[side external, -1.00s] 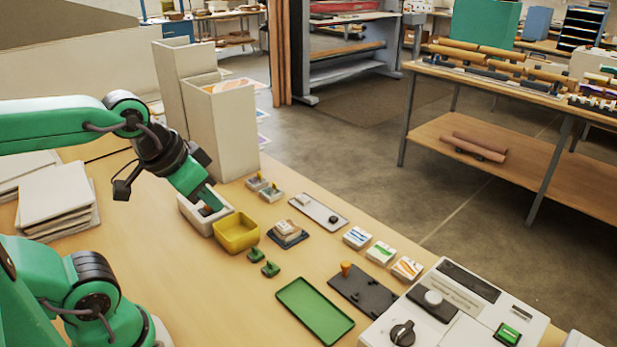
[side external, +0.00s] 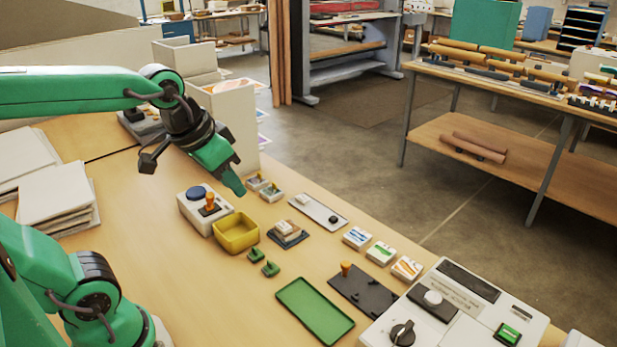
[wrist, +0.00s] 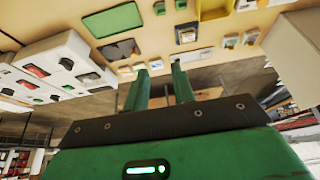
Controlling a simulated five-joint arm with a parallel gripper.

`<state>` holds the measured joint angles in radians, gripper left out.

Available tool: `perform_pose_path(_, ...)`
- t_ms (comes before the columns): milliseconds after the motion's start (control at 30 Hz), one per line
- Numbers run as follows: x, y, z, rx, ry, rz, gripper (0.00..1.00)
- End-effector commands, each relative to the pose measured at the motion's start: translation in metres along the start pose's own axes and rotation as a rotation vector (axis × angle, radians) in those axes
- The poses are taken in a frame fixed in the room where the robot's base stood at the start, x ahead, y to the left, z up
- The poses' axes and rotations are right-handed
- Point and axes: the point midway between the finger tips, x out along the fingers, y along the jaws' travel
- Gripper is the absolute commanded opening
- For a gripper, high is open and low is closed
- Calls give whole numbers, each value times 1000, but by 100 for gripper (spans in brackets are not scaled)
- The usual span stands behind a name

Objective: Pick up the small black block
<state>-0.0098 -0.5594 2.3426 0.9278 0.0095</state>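A small black piece (side external: 333,219) lies on the right end of a pale grey plate (side external: 318,210), which also bears a small white piece at its other end. Small dark bits also lie on the dark plate (side external: 378,300), so I cannot be sure which is the black block. My gripper (side external: 238,188) hangs above the table, to the left of the pale plate and near two small pale blocks (side external: 271,193). In the wrist view, the gripper's two green fingers (wrist: 160,80) are apart with nothing seen between them.
A white box with a blue disc and orange knob (side external: 190,214), a yellow bin (side external: 238,247), green pieces (side external: 270,268) and a green tray (side external: 302,322) stand nearby. A tall white bin (side external: 240,125) stands behind my gripper.

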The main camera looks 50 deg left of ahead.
Motion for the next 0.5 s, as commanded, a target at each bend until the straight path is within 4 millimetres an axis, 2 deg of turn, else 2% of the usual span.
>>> perform_pose_path(267,16,-4,-53,0,-72,-3,25)
perform_pose_path(500,40,-8,-94,1,-130,-5,25)
